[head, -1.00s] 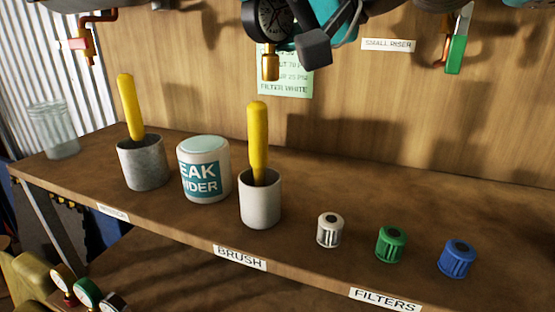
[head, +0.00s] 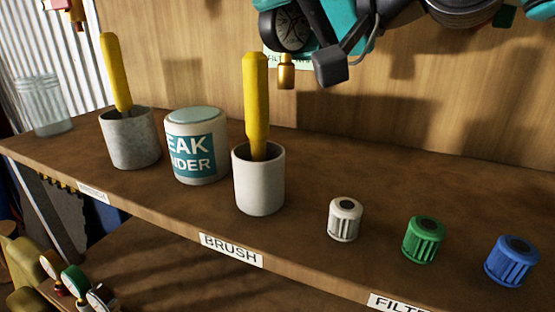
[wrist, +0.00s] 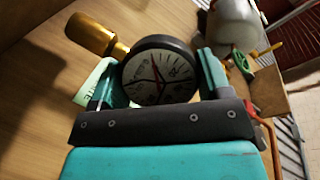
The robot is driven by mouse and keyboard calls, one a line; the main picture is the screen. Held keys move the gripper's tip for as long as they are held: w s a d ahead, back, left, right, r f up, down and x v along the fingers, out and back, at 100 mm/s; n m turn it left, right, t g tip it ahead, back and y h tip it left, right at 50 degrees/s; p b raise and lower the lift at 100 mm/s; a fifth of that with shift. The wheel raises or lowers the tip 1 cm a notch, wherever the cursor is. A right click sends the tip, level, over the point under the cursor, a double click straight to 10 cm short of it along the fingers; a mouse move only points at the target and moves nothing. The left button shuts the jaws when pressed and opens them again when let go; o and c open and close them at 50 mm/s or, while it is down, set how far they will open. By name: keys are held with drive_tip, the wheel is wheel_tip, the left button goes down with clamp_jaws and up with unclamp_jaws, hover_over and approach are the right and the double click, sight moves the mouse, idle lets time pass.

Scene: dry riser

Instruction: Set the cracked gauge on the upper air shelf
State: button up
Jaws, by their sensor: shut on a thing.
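The cracked gauge (wrist: 160,75) has a black rim, a white face with crack lines, and a brass stem (wrist: 97,35). My gripper (wrist: 155,80) is shut on it, with a teal finger on each side, in the wrist view. In the head view the gauge (head: 291,25) is at the top centre, held above the shelf with its brass stem pointing down. My gripper (head: 310,22) is partly cut off by the top edge there. I cannot tell which surface is the upper air shelf.
The wooden shelf (head: 300,240) holds a grey cup (head: 130,143) and a white cup (head: 258,190), each with a yellow handle, a labelled tub (head: 195,150), white (head: 345,220), green (head: 424,240) and blue (head: 512,262) filters, and a glass jar (head: 43,107). Several gauges (head: 75,280) sit lower left.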

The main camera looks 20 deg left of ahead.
wheel_tip(320, 180, down, 10)
drive_tip(key=b, duration=0.3)
drive_tip(key=shift+f+b, duration=0.15)
drive_tip(key=shift+b, duration=0.2)
drive_tip(key=shift+f, duration=0.15)
drive_tip(key=o, duration=1)
drive_tip(key=shift+o, duration=0.2)
drive_tip(key=shift+d+r, duration=0.1)
drive_tip(key=shift+r, duration=0.15)
drive_tip(key=p+v, duration=0.1)
drive_tip(key=v, duration=0.6)
drive_tip(key=shift+s+d+f, duration=0.1)
drive_tip(key=shift+d, duration=0.1)
